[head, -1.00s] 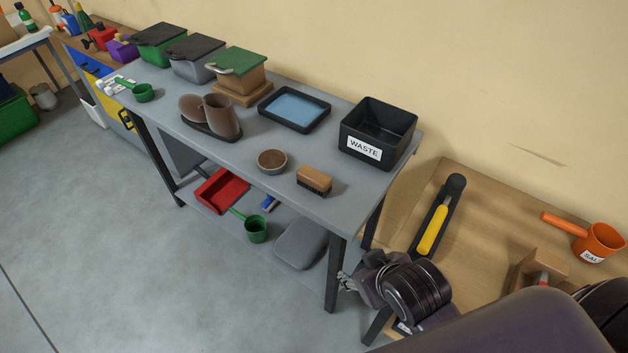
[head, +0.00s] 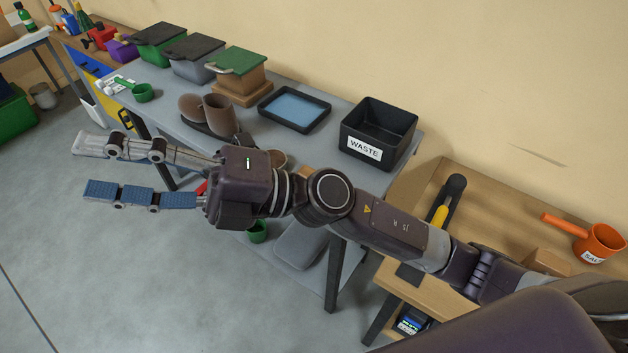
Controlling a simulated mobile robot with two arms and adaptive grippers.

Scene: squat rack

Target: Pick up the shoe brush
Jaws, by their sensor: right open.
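The shoe brush (head: 305,171) lies on the grey table near its front right; only a sliver of its tan wooden back shows in the head view, the rest hidden behind my right arm. My right gripper (head: 88,168) is open and empty, its two long fingers spread and pointing left. It appears in front of the table's left part, well to the left of the brush, over the floor in the picture. My left gripper is not in view.
A round tin (head: 278,158), partly hidden, sits beside the brush. Brown boots (head: 217,115), a blue-lined tray (head: 294,108) and a black WASTE bin (head: 378,130) stand behind. A wooden table with an orange SALT scoop (head: 598,243) is at right.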

